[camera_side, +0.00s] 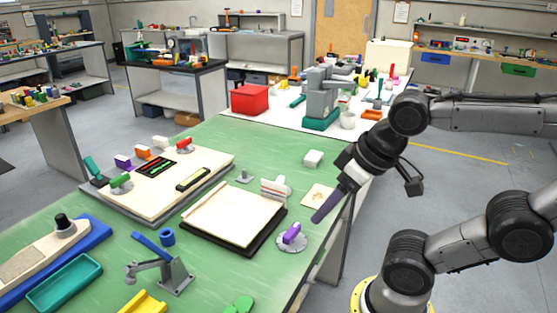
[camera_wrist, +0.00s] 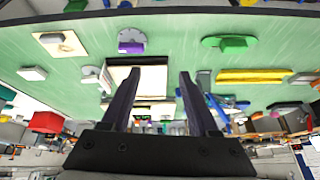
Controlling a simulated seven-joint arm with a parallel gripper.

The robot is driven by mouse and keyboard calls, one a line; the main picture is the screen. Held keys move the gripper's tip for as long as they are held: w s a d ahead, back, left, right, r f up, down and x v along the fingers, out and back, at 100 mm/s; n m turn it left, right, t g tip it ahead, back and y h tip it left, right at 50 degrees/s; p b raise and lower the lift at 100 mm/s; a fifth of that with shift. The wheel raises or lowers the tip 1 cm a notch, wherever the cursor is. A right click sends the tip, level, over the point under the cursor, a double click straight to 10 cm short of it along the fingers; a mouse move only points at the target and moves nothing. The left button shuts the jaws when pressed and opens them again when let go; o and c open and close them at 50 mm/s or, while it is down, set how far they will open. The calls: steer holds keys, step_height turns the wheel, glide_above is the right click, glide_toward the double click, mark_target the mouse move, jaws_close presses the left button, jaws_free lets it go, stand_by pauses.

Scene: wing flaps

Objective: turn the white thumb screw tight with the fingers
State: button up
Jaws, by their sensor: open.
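The white thumb screw (camera_side: 275,188) looks like a pale wing with reddish stripes on a round grey base, standing on the green table behind the cream tray's right corner. In the wrist view it appears as a pale wing on a disc (camera_wrist: 90,74), left of the fingers. My gripper (camera_side: 317,218) hangs over the table's right edge, in front and to the right of the screw, apart from it. In the wrist view its two dark fingers (camera_wrist: 158,75) are spread with nothing between them.
A purple wing on a disc (camera_side: 291,233) stands near my fingertips. A cream card (camera_side: 318,197) lies beside the gripper and a pale block (camera_side: 313,158) lies farther back. The black-edged cream tray (camera_side: 225,222) is left of the screw. A small grey post (camera_side: 244,176) stands behind the tray.

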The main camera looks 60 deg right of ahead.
steer(key=w+d+r+m, duration=0.2)
steer(key=w+r+m, duration=0.4)
steer(key=w+r, duration=0.2)
steer(key=m+g, duration=0.5)
steer(key=m, duration=0.4)
glide_above(278, 182)
step_height(278, 182, down, 12)
step_height(278, 182, down, 14)
steer(key=shift+r, duration=0.25)
steer(key=shift+c, duration=0.3)
jaws_close()
